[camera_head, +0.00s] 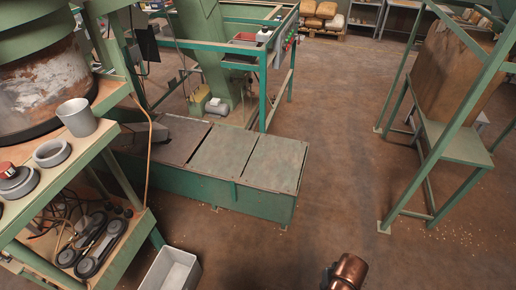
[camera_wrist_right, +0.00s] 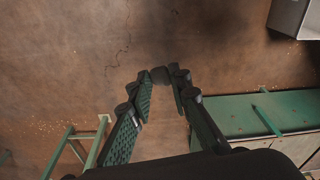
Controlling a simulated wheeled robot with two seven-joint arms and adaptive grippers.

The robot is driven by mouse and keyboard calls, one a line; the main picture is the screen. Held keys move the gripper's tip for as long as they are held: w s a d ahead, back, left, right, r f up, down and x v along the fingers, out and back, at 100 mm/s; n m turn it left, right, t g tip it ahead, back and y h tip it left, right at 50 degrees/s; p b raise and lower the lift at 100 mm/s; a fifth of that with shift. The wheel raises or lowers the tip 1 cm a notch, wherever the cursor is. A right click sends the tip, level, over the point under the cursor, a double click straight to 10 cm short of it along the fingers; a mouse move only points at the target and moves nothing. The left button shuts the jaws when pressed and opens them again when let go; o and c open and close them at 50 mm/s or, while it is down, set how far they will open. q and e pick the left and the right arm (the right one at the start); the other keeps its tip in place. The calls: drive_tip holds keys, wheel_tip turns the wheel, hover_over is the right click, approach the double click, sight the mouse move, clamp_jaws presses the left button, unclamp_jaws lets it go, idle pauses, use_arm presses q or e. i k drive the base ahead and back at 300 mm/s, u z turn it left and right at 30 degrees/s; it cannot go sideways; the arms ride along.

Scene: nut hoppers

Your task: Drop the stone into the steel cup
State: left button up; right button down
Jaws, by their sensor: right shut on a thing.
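My right gripper (camera_wrist_right: 161,80) shows in the right wrist view, its fingertips closed on a small dark rounded stone (camera_wrist_right: 160,74). The stone is held at the tips, with bare floor beyond it. The steel cup is probably the grey metal cup (camera_head: 77,117) standing upright on the green-framed shelf at the left of the head view. The head view shows a copper-coloured part of my arm at the bottom edge; neither gripper shows there. My left gripper is in neither view.
A shallow grey bowl (camera_head: 52,153) and a red-topped item (camera_head: 12,178) stand near the cup on the shelf. A pale bin (camera_head: 172,270) is on the floor. A green covered trough (camera_head: 262,207) crosses the middle. Floor is clear at the centre right.

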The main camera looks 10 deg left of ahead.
sight(82, 134)
drive_tip(key=u, duration=1.4)
drive_tip(key=i, duration=0.05)
drive_tip(key=u, duration=0.05)
